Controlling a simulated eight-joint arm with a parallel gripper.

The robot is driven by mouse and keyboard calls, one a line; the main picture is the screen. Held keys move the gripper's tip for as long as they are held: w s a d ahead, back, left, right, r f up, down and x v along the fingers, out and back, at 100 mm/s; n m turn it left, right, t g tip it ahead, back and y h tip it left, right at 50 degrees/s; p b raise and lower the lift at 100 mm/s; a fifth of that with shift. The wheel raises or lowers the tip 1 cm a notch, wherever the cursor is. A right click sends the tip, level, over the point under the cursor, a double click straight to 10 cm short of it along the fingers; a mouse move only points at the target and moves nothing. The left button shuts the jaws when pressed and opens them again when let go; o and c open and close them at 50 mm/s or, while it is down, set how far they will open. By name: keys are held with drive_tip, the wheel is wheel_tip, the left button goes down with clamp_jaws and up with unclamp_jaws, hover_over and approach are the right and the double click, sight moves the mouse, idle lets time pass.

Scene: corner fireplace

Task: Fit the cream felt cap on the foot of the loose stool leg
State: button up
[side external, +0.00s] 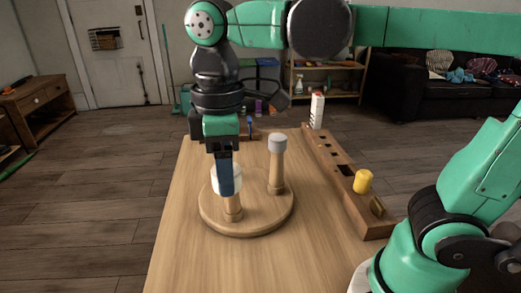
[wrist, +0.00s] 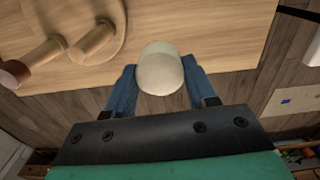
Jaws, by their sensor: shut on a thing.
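The cream felt cap (side external: 218,181) is held between the blue fingers of my gripper (side external: 228,178), above the table. In the wrist view the cap (wrist: 160,70) sits between both fingertips. A short wooden leg (side external: 233,208) stands upright on a round wooden base (side external: 262,224); in the side view its upper part is hidden behind the cap and fingers. In the wrist view this leg (wrist: 93,42) has a bare end and lies left of the cap, with a gap between them.
A long wooden rack (side external: 335,165) with holes runs along the table's right side. A yellow cylinder (side external: 363,181) and a white bottle with a red top (side external: 317,110) stand on it. The table's front (side external: 250,270) is clear.

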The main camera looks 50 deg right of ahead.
drive_tip(key=w+d+r+m, duration=0.1)
drive_tip(key=w+d+r, duration=0.2)
drive_tip(key=w+d, duration=0.5)
drive_tip(key=shift+m, duration=0.3)
drive_tip(key=shift+d+r, duration=0.1)
drive_tip(key=shift+s+f, duration=0.1)
drive_tip(key=shift+f, duration=3.1)
drive_tip(key=shift+f, duration=1.4)
drive_tip(key=o, duration=1.2)
drive_tip(key=shift+r, duration=0.1)
